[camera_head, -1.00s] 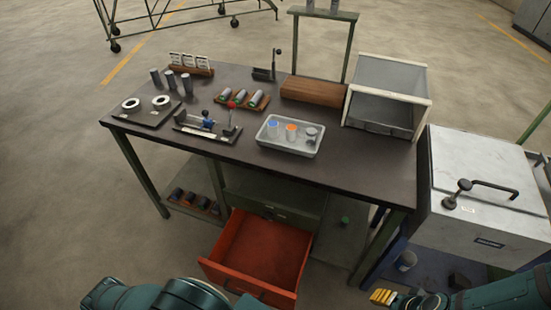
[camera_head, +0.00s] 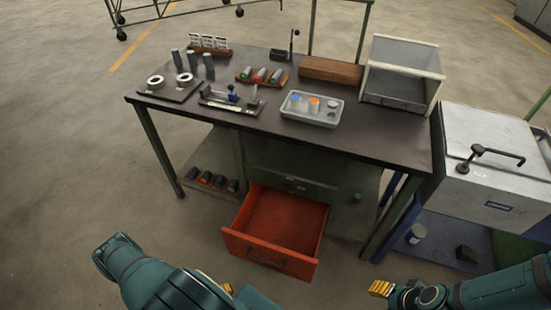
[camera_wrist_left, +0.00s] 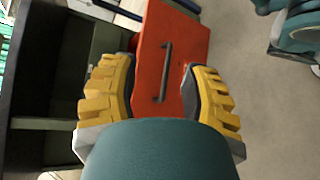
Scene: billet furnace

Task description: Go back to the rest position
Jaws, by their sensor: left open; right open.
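My left gripper (camera_wrist_left: 160,95) is open and empty in the left wrist view, its yellow fingers spread with the red drawer front (camera_wrist_left: 180,45) and its dark handle behind them. In the head view my left arm comes in at the bottom left, and only a bit of yellow finger (camera_head: 228,288) shows beside it. My right gripper (camera_head: 381,289) shows yellow fingertips at the bottom right, clear of the bench; nothing is seen in it. The red drawer (camera_head: 272,240) stands pulled out under the workbench (camera_head: 360,146).
The bench carries a grey tray (camera_head: 311,121) with small cups, a wooden block (camera_head: 331,71), a glass-sided box (camera_head: 398,88) and several small fixtures. A white furnace box (camera_head: 495,165) with a black handle stands at the right. Floor at the left is clear.

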